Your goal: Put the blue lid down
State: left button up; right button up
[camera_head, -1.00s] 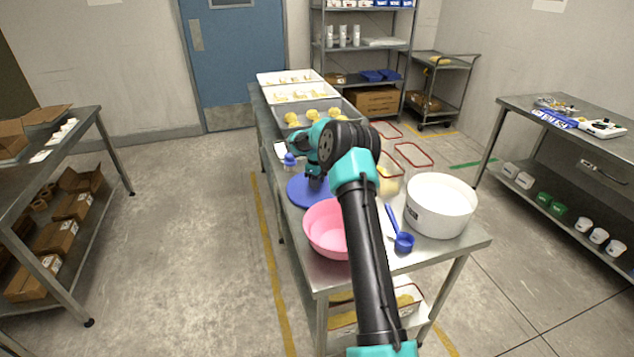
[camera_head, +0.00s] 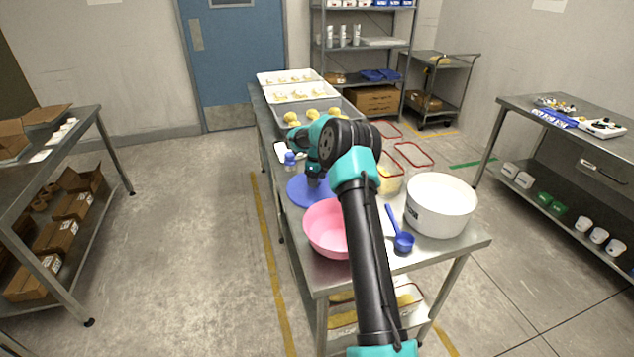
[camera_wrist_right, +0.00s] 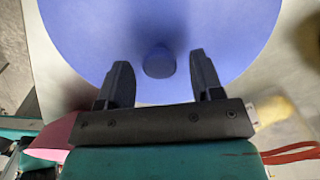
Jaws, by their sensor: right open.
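The blue lid (camera_head: 300,191) is a round disc with a small knob in its centre. It lies on the steel table, just behind the pink bowl (camera_head: 323,229). In the right wrist view the lid (camera_wrist_right: 90,40) fills the upper part, and its knob (camera_wrist_right: 159,62) sits between my fingers with a gap on each side. My right gripper (camera_head: 314,181) is above the lid, open and pointing down; it also shows in the right wrist view (camera_wrist_right: 160,80). The arm hides part of the lid and bowl. My left gripper is not in view.
A white tub (camera_head: 440,208) and a blue scoop (camera_head: 402,240) stand to the right of my arm. Clear containers with red rims (camera_head: 412,155) are behind the tub. A grey tray of dough (camera_head: 330,112) lies further back. A small blue-capped bottle (camera_head: 290,160) stands behind the lid.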

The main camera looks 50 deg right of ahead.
notch_tip(320, 180, up, 11)
dwell(0.4)
jog(key=shift+f, duration=0.15)
dwell(0.4)
jog(key=a+f+n+t+y, duration=0.1)
jog(key=a+f+n, duration=0.7)
jog(key=a+f, duration=0.4)
jog(key=a+f+n+y, duration=0.2)
jog(key=a+f+n, duration=0.6)
jog(key=a, duration=0.7)
jog(key=s+a+f+n, duration=0.5)
jog(key=s+a+n, duration=0.2)
jog(key=s+a, duration=0.3)
jog(key=s+a+f+n, duration=0.6)
jog(key=s+a+n, duration=0.2)
jog(key=s, duration=0.7)
jog(key=shift+s+a+y, duration=0.35)
jog(key=shift+a+y, duration=0.05)
jog(key=shift+a, duration=0.7)
